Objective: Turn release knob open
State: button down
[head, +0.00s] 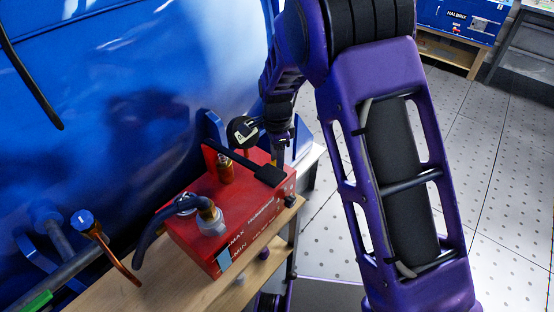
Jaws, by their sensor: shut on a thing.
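The red pump unit (215,225) with MAX and MIN marks sits on a wooden shelf in the head view. My gripper (277,162) points down at the far right end of its top, behind a black lever. It is shut on a small part there, taken to be the release knob; the fingers and the lever hide it, so its turn angle cannot be told. A black round fitting (290,201) shows on the unit's right end, below my gripper.
The black lever (245,163) lies across the unit's top, close to my gripper. A gauge (242,131) stands behind it. A hose and metal fitting (210,218) are at the front left. A blue-capped copper pipe (84,221) is at left. The floor at right is clear.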

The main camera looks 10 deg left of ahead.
jog(key=n, duration=1.2)
jog(key=shift+b, duration=0.4)
jog(key=shift+n, duration=0.3)
jog(key=shift+c, duration=1.9)
grip_release()
notch_tip(320, 180, up, 18)
jog(key=p, duration=0.1)
jog(key=shift+f, duration=0.25)
